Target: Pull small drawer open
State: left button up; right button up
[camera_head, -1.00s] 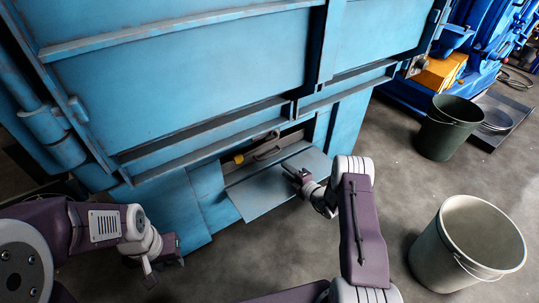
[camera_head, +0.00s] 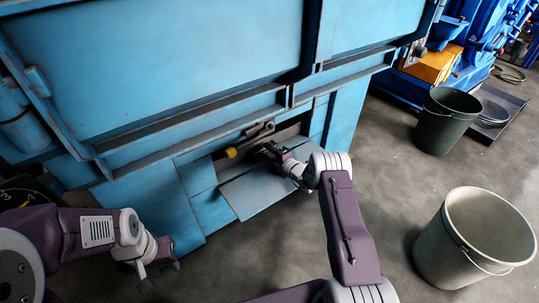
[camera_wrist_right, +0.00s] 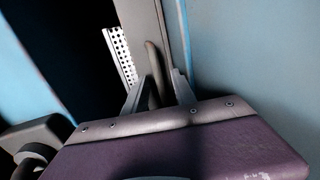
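A blue machine (camera_head: 200,60) has a low opening in its front, with a flat blue panel (camera_head: 250,190) sticking out below it. A small drawer is hard to make out in the shadow of this opening. In the right wrist view, a curved grey handle (camera_wrist_right: 153,60) stands out from a grey strip. My right gripper (camera_head: 272,150) reaches into the opening; in its wrist view (camera_wrist_right: 160,92) its fingers are apart, one on each side of the handle's lower end. I cannot tell if they touch it. My left gripper (camera_head: 162,275) is open and empty, low in front of the machine.
A dark green bucket (camera_head: 445,125) and a pale bucket (camera_head: 470,240) stand on the floor at the right.

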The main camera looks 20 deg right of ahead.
grip_shut()
dwell(1.4)
